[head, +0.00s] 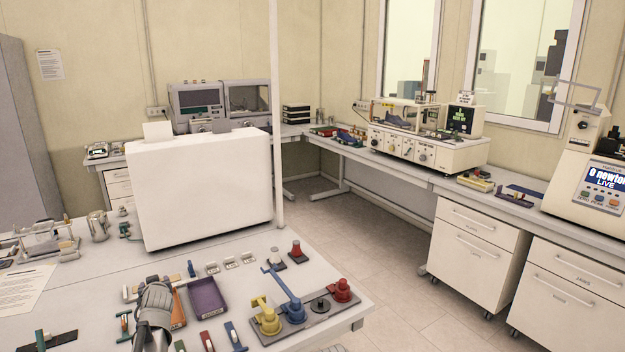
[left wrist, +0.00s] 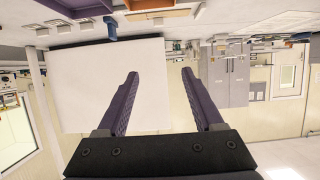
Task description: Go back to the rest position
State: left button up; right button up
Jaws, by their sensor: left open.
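My left gripper (left wrist: 160,74) is open in the left wrist view, with its two dark purple fingers well apart and nothing between them. That view is upside down, and the large white box (left wrist: 75,95) lies beyond the fingers. In the head view my left arm comes up from the bottom edge over the near table, beside a purple tray (head: 207,299). Its fingers cannot be made out clearly there. My right gripper does not show in either view.
The near table (head: 215,258) holds the white box (head: 205,190), a base with yellow, blue and red fixtures (head: 319,307), and several small tools near my arm. A white post (head: 275,120) rises beside the box. Tiled floor (head: 385,255) is clear between this table and the right-hand bench.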

pick_arm(q)
jog(key=s+d+f+g+h, duration=0.1)
jog(key=s+d+f, duration=0.1)
jog(key=s+d, duration=0.1)
jog(key=s+d+f+m+g+h, duration=0.1)
jog(key=s+d+f+g, duration=0.1)
jog(key=d, duration=0.4)
jog(key=s+d+f+m+g+h, duration=0.1)
jog(key=s+d+f, duration=0.3)
jog(key=shift+s+d+f+g, duration=0.15)
jog(key=shift+f+g, duration=0.1)
jog(key=shift+g, duration=0.05)
jog(key=s+d+f+m+g+h+b, duration=0.1)
jog(key=s+d+f+m+g+b, duration=0.1)
jog(key=s+d, duration=0.9)
jog(key=s+d+f+m+g+h+b, duration=0.1)
jog(key=s+d+f+m+g+b, duration=0.2)
jog(key=s+d+f+m+g, duration=0.2)
jog(key=s+d+f+m, duration=0.1)
jog(key=s+d+f, duration=0.2)
jog(key=s+d, duration=0.3)
jog(key=shift+s+d+f+h+b, duration=0.3)
jog(key=shift+s+d, duration=0.1)
jog(key=shift+d, duration=2)
